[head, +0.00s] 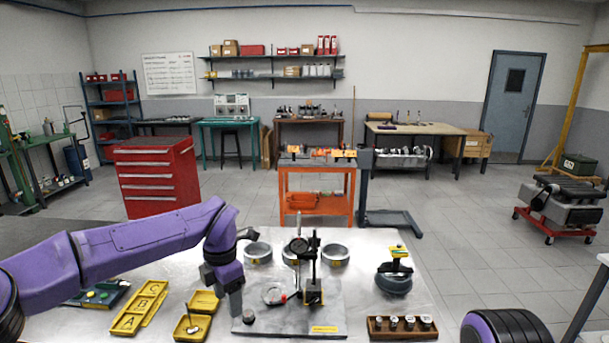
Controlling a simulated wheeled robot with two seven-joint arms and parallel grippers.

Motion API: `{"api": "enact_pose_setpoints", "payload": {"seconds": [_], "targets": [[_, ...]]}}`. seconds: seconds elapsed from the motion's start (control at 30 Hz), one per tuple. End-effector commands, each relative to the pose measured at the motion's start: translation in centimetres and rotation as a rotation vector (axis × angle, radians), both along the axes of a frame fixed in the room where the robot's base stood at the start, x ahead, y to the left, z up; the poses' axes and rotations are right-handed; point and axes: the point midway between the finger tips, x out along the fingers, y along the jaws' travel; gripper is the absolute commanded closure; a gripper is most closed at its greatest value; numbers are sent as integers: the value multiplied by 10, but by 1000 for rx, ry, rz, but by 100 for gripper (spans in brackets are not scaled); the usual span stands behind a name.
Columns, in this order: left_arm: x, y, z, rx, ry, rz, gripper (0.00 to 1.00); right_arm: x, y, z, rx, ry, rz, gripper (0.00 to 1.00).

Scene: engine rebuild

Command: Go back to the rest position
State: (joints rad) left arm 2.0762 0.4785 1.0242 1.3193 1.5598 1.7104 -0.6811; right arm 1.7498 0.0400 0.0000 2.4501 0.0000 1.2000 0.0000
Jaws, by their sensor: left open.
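My left arm comes in from the left, and my left gripper (236,312) points down over the left edge of a dark grey plate (285,318) on the metal worktable (425,300). It is open, and nothing shows between its fingers. A gauge stand (313,270) and a small round part (274,296) are on the plate, to the right of this gripper. Of my right arm, only a purple and black part shows at the bottom right. My right gripper is out of the picture.
Yellow trays (140,308) lie left of the gripper, with a small yellow bin (192,327) close beside it. Metal rings (258,252) stand behind the plate. A wooden block with several metal pieces (402,328) and a dark round part (394,282) are at the right.

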Motion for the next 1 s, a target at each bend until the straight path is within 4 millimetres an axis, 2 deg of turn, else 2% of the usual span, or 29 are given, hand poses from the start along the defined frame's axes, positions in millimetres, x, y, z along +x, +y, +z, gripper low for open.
{"api": "enact_pose_setpoints", "payload": {"seconds": [0.27,0.37,0.47,0.63,0.77,0.87,0.9,0.97,1.0], "targets": [[14,10,-8,91,-116,47,39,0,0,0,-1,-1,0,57],[17,17,-21,170,-170,23,39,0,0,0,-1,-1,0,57],[16,24,-44,273,-228,-31,39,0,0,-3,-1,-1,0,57],[4,34,-110,476,-327,-214,39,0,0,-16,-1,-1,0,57],[-21,38,-176,600,-380,-433,39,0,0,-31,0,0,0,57],[-57,40,-242,663,-397,-669,39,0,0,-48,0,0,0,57],[-77,42,-270,674,-396,-778,39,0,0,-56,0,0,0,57],[-114,46,-312,672,-379,-948,39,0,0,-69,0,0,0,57],[-141,49,-338,657,-359,-1056,39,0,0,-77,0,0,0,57]]}}
